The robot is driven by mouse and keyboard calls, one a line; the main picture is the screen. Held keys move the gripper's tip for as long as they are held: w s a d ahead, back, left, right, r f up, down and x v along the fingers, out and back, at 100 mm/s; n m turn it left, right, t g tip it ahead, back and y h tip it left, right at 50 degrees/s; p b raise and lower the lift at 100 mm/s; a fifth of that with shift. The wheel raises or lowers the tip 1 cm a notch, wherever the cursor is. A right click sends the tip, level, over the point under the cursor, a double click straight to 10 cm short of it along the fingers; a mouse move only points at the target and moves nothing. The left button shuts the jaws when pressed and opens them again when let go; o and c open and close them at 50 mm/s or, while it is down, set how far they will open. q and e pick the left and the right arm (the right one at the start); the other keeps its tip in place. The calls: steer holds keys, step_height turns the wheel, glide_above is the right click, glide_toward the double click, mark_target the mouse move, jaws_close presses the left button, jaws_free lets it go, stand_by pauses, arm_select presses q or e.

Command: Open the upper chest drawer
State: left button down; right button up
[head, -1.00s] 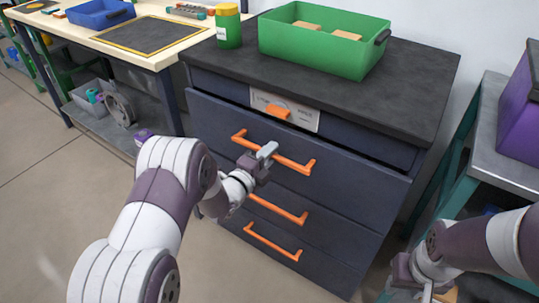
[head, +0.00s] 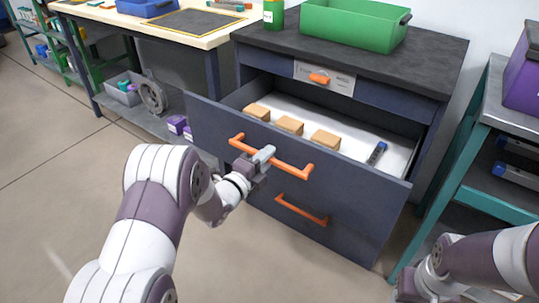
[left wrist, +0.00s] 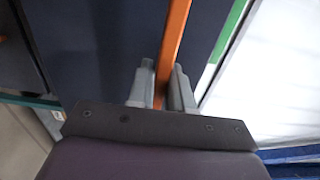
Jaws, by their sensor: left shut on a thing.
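The dark blue chest stands in the middle of the head view, with a black top (head: 400,62). Its upper drawer (head: 345,185) is pulled well out, and its white inside shows. My left gripper (head: 263,156) is shut on the drawer's orange handle (head: 290,167), left of the handle's middle. In the left wrist view the handle (left wrist: 174,45) runs between the two grey fingers (left wrist: 162,88). My right arm is at the lower right of the head view, away from the chest; its fingers do not show clearly.
Several tan blocks (head: 289,125) and a blue-and-black item (head: 377,153) lie in the drawer. A green bin (head: 350,28) stands on the chest. A teal-framed table (head: 480,150) is close on the right, a workbench (head: 205,40) at back left. Floor at left is free.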

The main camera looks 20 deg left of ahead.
arm_select(q)
steer(key=shift+v, duration=1.55)
arm_select(e)
steer(key=shift+s+a+r, duration=0.1)
steer(key=shift+s+a, duration=0.05)
steer(key=shift+s, duration=0.2)
arm_select(q)
steer(key=c, duration=1.1)
jaws_free()
steer(key=p+v, duration=0.2)
steer(key=v, duration=1)
steer(key=shift+s+p, duration=0.3)
arm_select(e)
step_height(320, 180, up, 2)
steer(key=shift+r, duration=0.2)
